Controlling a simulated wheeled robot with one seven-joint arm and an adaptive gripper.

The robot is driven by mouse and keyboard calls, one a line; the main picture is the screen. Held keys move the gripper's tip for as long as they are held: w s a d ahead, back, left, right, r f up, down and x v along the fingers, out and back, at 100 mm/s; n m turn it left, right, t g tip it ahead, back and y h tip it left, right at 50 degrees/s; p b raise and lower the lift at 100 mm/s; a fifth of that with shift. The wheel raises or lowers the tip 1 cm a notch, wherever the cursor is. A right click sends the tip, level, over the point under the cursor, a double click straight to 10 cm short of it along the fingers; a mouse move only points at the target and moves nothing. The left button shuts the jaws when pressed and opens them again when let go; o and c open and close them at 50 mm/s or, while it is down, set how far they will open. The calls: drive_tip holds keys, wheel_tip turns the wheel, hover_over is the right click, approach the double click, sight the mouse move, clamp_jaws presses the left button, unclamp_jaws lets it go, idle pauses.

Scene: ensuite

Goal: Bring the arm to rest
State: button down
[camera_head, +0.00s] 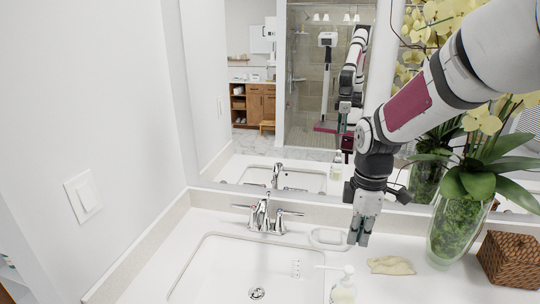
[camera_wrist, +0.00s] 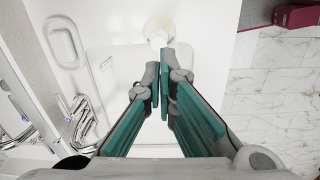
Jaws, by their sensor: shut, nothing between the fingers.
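My arm (camera_head: 425,95) reaches in from the upper right and bends down over the counter. My gripper (camera_head: 358,240) points down beside the soap dish, left of the glass vase. It also shows in the wrist view (camera_wrist: 164,78), where its teal-padded fingers come together at the tips. It is shut and nothing is held between the fingers. I cannot tell its exact height above the counter.
A soap dispenser (camera_head: 343,287) stands in front of my gripper; the soap dish (camera_head: 328,238) lies beside it. The sink (camera_head: 225,270) and faucet (camera_head: 264,213) are left. A cloth-like item (camera_head: 391,266), flower vase (camera_head: 455,238) and wicker box (camera_head: 511,260) are right. A mirror (camera_head: 230,100) is behind.

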drive_tip(key=s+r+m+t, duration=0.2)
drive_tip(key=s+r+m, duration=0.4)
drive_tip(key=s, duration=0.4)
drive_tip(key=s+r+m+t+b, duration=0.1)
drive_tip(key=s+r+m+t, duration=0.2)
drive_tip(key=s+r+m, duration=0.4)
drive_tip(key=s+m, duration=0.2)
drive_tip(key=s, duration=0.1)
drive_tip(key=shift+b, duration=0.3)
